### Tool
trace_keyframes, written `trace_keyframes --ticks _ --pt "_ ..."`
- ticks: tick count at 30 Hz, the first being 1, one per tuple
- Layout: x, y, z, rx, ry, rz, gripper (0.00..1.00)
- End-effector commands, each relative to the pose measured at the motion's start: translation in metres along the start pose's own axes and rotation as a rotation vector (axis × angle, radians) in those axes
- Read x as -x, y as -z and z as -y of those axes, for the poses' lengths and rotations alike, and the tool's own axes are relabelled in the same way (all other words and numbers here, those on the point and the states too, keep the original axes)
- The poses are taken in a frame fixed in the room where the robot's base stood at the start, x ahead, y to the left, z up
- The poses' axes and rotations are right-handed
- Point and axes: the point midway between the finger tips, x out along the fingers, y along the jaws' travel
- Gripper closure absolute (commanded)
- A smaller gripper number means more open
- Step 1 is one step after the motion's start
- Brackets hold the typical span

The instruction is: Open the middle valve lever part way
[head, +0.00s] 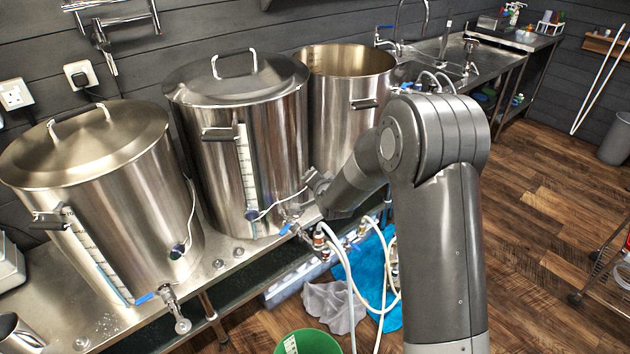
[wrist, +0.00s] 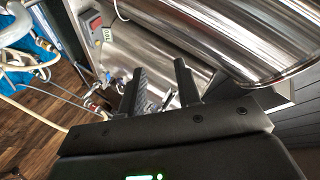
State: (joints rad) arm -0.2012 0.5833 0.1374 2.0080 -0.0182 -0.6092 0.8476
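Three steel kettles stand in a row on a steel bench in the head view. The middle kettle (head: 215,140) has a lid, a sight scale and a valve with a blue lever (head: 286,229) low on its right front. My forearm comes in from the right and its end is close to this valve; my gripper itself is mostly hidden there. In the wrist view my gripper (wrist: 158,76) is open, with two dark fingers apart. A small metal part (wrist: 170,98) shows between the fingers; I cannot tell if it is the lever or if anything touches it.
The left kettle (head: 100,210) has its own valve with a blue lever (head: 146,298). The right kettle (head: 345,85) is open, partly behind my arm. Pale hoses (head: 348,275) hang below the middle valve. A green bucket (head: 310,342) stands on the floor.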

Motion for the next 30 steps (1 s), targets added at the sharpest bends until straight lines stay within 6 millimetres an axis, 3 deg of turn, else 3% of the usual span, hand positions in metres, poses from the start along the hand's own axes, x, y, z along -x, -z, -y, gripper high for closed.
trace_keyframes --ticks 3,7,11,15,21,30 --pt "0.000 0.000 0.000 0.000 0.000 0.000 0.69" --pt "-0.004 -0.002 -0.001 0.018 -0.007 0.009 0.79" --pt "-0.026 -0.014 -0.002 0.134 -0.047 0.068 0.90" --pt "-0.066 -0.040 -0.005 0.380 -0.108 0.207 1.00" --pt "-0.112 -0.082 -0.009 0.766 -0.127 0.467 1.00" --pt "-0.143 -0.139 -0.015 1.263 0.035 0.871 1.00"
